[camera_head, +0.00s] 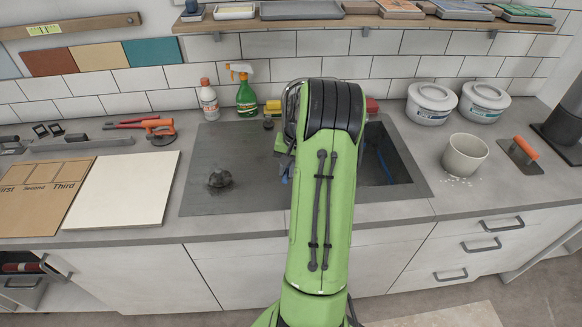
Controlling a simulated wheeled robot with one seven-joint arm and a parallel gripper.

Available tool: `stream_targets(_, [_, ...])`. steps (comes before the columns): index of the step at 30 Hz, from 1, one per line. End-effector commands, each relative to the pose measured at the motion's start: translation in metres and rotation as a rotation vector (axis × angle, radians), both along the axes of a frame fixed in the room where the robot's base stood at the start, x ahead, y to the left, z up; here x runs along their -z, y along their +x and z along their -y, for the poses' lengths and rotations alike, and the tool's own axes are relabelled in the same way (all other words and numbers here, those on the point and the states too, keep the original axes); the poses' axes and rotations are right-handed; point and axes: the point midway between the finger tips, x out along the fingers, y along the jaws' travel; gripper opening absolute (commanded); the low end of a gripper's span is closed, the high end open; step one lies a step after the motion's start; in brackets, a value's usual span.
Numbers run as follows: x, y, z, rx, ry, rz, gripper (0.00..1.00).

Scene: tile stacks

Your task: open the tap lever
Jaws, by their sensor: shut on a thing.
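The sink (402,160) is set into the grey worktop, and my green arm covers its middle. A curved silver piece (291,97) shows at the left edge of my arm's dark joint; it looks like part of the tap, but I cannot be sure. The tap lever cannot be made out. My gripper is hidden behind my own arm, so its jaws and anything between them do not show. A small blue piece (285,176) shows just left of the arm, and I cannot tell what it is.
A dark crumpled lump (220,180) lies on the drainboard (205,150). A green spray bottle (246,95) and a white bottle (208,100) stand behind it. A pale board (125,188) lies left. Right are two tubs (431,102) (484,100), a beige pot (464,155) and a trowel (521,155).

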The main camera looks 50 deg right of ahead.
Motion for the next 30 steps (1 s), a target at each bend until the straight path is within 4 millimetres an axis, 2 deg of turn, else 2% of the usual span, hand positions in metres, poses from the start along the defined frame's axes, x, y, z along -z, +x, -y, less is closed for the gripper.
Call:
stream_targets(15, [-0.002, 0.031, -0.011, 0.482, -0.002, 0.003, 0.0])
stream_targets(30, [-0.001, 0.057, -0.008, 0.886, -0.003, 0.004, 0.0])
